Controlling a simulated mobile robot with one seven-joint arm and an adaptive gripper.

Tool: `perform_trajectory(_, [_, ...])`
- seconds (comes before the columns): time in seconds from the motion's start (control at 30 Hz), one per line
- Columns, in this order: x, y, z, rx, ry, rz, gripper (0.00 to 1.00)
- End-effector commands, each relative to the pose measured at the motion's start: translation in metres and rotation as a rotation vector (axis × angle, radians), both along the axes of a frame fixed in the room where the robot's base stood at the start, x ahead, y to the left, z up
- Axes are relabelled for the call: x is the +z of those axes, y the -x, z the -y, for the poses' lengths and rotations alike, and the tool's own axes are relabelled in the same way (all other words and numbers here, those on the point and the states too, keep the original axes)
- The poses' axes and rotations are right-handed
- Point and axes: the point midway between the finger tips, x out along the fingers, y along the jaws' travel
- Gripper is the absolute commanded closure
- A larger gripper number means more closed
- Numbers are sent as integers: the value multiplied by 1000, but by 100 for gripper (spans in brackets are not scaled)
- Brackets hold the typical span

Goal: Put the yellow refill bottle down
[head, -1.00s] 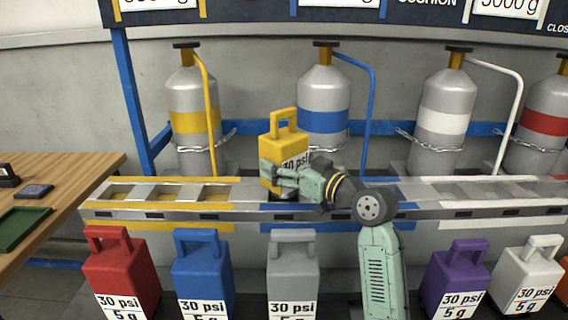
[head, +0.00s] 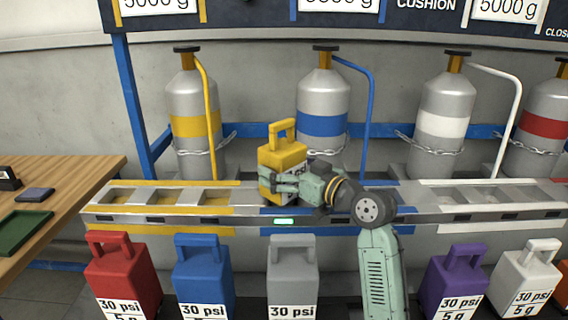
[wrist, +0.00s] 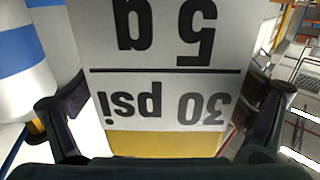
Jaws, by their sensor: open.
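The yellow refill bottle (head: 281,152), with a yellow handle and a white label, is at the blue-marked section of the metal rack (head: 150,219). Its base is partly hidden by my gripper and the rack edge; it appears to sit in a slot there. A small green light (head: 284,221) shows on the rack front just below it. My gripper (head: 276,184) is open around the bottle's lower body. In the wrist view the bottle's label (wrist: 160,95) fills the middle, upside down, with one finger on each side; contact cannot be told.
Red (head: 122,275), blue (head: 203,275), grey (head: 292,270), purple (head: 455,280) and white (head: 528,275) refill bottles stand in front. Chained gas cylinders, including a blue-banded one (head: 322,100), stand behind. Rack slots left and right look empty. A wooden table (head: 75,185) is at left.

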Motion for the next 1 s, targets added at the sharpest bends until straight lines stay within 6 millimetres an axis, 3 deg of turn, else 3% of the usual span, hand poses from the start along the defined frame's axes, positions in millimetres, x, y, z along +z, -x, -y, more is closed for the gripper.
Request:
perform_trajectory(0.3, [2,53,53,-4,-1,12,5])
perform_trajectory(0.5, [5,77,77,-2,-1,11,5])
perform_trajectory(1.0, [7,87,85,0,0,13,5])
